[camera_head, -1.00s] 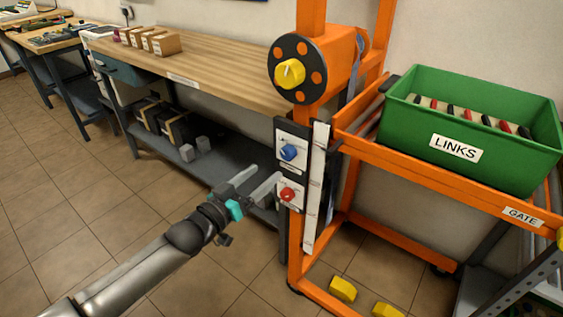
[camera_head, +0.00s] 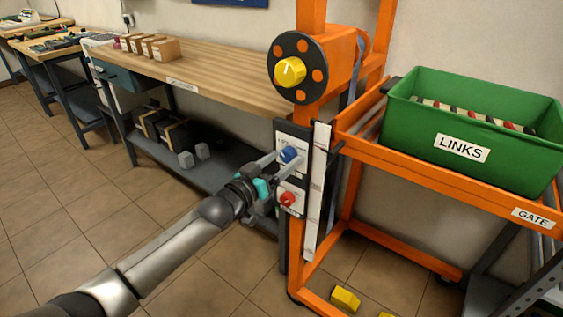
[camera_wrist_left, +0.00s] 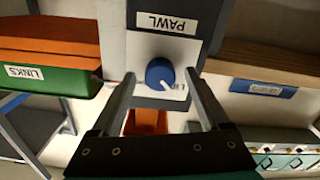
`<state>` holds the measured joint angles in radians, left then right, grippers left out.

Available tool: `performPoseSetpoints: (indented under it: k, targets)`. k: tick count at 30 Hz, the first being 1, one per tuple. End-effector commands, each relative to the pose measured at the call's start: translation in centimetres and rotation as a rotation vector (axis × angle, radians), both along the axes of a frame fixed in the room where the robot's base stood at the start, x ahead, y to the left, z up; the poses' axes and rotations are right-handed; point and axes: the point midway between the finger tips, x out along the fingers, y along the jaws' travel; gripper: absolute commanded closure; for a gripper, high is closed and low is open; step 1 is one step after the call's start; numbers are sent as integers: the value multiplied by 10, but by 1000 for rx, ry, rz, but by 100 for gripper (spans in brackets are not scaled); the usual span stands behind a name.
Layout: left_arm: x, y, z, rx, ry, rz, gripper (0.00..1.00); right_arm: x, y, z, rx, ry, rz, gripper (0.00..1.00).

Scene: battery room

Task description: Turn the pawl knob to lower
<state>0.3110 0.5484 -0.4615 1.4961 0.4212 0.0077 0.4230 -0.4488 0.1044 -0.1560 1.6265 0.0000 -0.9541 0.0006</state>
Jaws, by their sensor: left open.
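The pawl knob (camera_head: 288,154) is a blue knob on a white plate on the orange stand's post. The wrist view shows it (camera_wrist_left: 159,74) with a white pointer mark and a PAWL label (camera_wrist_left: 167,22) on its plate. My left gripper (camera_head: 281,164) is open in front of the plate. In the wrist view, its two fingers (camera_wrist_left: 159,84) lie on either side of the knob with gaps; I cannot tell whether their tips reach past its face. Part of the plate lettering is hidden. My right gripper is not in view.
A red knob (camera_head: 288,199) sits just below on the same panel. A yellow knob (camera_head: 289,72) is on the drum above. A green LINKS bin (camera_head: 480,130) stands on the orange frame at right. A wooden workbench (camera_head: 210,80) stands behind at left.

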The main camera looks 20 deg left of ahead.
Motion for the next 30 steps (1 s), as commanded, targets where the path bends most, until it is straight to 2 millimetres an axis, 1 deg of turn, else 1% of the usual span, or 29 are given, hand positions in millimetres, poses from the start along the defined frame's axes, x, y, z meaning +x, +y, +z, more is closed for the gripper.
performPoseSetpoints:
  k: [6, 27, 30]
  targets:
    - [0, 0, 0, 0, 0, 0, 22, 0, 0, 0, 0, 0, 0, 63]
    - [0, 0, 0, 0, 0, 0, 100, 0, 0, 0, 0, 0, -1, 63]
    - [0, 0, 0, 1, 0, 0, 100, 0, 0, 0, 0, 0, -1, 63]
